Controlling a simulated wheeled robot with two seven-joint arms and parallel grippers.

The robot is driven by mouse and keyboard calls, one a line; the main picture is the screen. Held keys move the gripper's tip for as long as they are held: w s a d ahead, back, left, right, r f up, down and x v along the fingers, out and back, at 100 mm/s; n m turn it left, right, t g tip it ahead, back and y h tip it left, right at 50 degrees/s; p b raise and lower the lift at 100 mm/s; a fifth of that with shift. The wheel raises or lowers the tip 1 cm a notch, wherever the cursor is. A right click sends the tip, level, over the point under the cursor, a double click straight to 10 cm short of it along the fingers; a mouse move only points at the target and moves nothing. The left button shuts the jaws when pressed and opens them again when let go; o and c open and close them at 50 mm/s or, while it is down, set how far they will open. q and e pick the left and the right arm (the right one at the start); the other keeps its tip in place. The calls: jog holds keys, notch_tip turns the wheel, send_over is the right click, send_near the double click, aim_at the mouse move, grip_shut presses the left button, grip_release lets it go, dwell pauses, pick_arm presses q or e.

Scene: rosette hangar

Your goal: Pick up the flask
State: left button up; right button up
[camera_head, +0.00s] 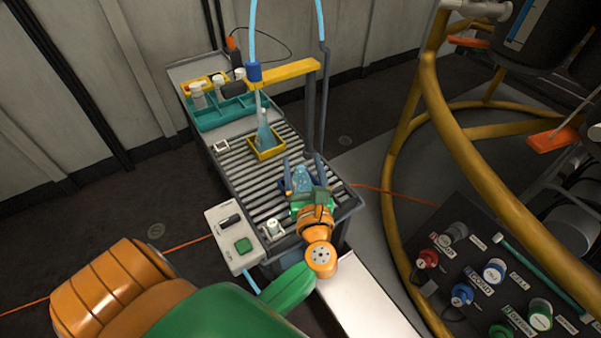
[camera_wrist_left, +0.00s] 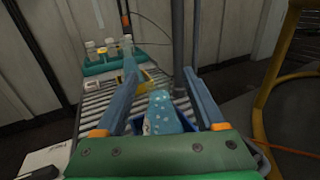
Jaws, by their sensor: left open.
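A translucent blue flask with a tall narrow neck (camera_head: 264,137) stands upright in a small yellow tray (camera_head: 267,154) on the slatted bench. It also shows in the left wrist view (camera_wrist_left: 129,56). A second blue, pale-speckled vessel, perhaps also a flask (camera_head: 302,180), stands nearer, at a blue tray. In the left wrist view this speckled vessel (camera_wrist_left: 160,114) lies between the two fingers, with its lower part hidden by my gripper's green body. My left gripper (camera_head: 302,170) is open around it, with gaps on both sides. My right gripper is not in view.
A teal rack (camera_head: 222,112) with jars stands at the bench's far end. A yellow arm on a grey post (camera_head: 290,72) overhangs the bench. A panel with a green button (camera_head: 243,246) is at the near left. Yellow railing (camera_head: 440,110) stands right.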

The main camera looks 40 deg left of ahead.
pick_arm(q)
jog(key=x, duration=0.3)
jog(key=shift+w+a, duration=0.15)
jog(key=shift+a, duration=0.25)
grip_shut()
dwell(1.0)
